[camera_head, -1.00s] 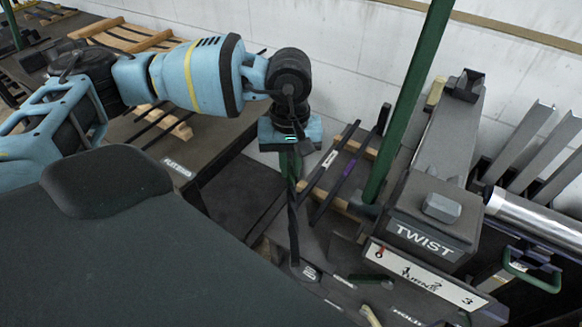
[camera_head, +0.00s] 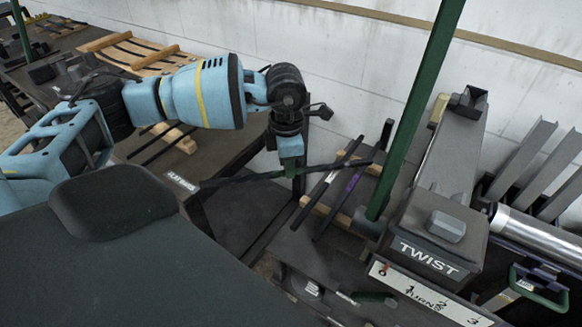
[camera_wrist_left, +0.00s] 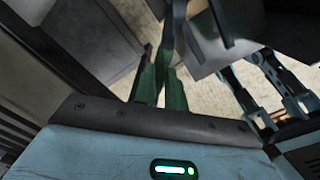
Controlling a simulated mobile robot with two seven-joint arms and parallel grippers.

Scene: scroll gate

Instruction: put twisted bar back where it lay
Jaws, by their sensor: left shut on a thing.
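My left gripper (camera_head: 291,170) is shut on a dark, thin bar (camera_head: 235,180). The bar lies roughly level across the jaws, above the gap between the benches, its right end tilted slightly up. In the left wrist view the green fingers (camera_wrist_left: 160,88) close on the bar (camera_wrist_left: 168,30). Its twist is too small to make out. Right of the gripper, a rack with wooden strips (camera_head: 318,208) carries a bar with a white label (camera_head: 318,188) and a bar with a purple mark (camera_head: 340,196). My right gripper is out of view.
The grey TWIST machine (camera_head: 430,235) with its turns scale (camera_head: 425,295) stands on the right. A green post (camera_head: 412,110) rises beside the rack. The left bench has a FLAT BARS label (camera_head: 181,182) and wooden strips (camera_head: 178,140). A pale wall runs behind.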

